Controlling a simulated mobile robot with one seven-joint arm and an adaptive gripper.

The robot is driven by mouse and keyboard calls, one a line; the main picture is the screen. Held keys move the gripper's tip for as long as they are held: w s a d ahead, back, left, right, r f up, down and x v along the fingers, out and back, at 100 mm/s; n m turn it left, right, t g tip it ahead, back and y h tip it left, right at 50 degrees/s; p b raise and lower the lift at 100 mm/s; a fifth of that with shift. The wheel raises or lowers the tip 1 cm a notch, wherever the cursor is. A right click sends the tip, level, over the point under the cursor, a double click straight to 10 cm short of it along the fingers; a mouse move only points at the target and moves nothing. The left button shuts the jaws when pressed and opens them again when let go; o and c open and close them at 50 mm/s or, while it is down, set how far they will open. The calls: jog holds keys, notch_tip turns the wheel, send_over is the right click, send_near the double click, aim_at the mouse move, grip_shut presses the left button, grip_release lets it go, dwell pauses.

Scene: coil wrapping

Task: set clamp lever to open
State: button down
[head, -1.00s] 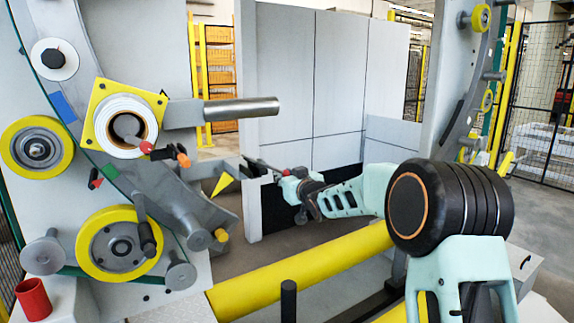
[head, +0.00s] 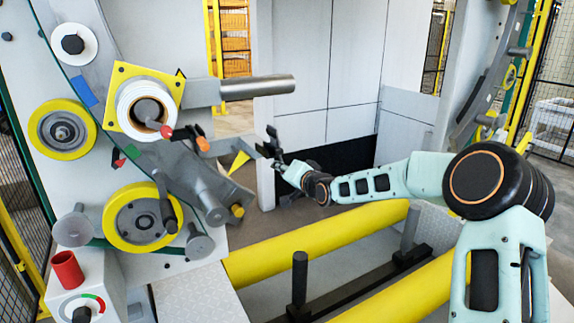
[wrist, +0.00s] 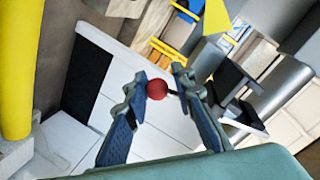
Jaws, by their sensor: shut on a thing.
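The clamp lever shows in the wrist view as a red ball knob (wrist: 157,89) on a short dark stem. It lies between my fingertips, against the left finger. My gripper (wrist: 160,84) is shut on this knob; the fingers stay apart by about its width. In the head view my gripper (head: 277,158) reaches in from the right, close to dark clamp parts right of a yellow triangle (head: 240,161). There the knob is too small and covered to make out clearly. Dark flat plates (wrist: 237,76) stand right of the fingers in the wrist view.
A white-cored spool on a yellow square plate (head: 117,77) is at upper left, with a steel bar (head: 257,87) sticking out. Another red knob (head: 166,131) and an orange knob (head: 202,144) sit below it. Yellow rollers (head: 318,243) cross the foreground. A red cup (head: 67,269) is at lower left.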

jog(key=shift+a+r+m+y, duration=0.3)
jog(key=shift+r+m, duration=0.25)
jog(key=shift+m, duration=0.05)
jog(key=c, duration=1.6)
grip_release()
jog(key=shift+s, duration=0.1)
jog(key=shift+o, duration=0.3)
jog(key=shift+f, duration=0.2)
jog(key=shift+s+f, duration=0.1)
jog(key=v, duration=1.2)
jog(key=shift+a, duration=0.15)
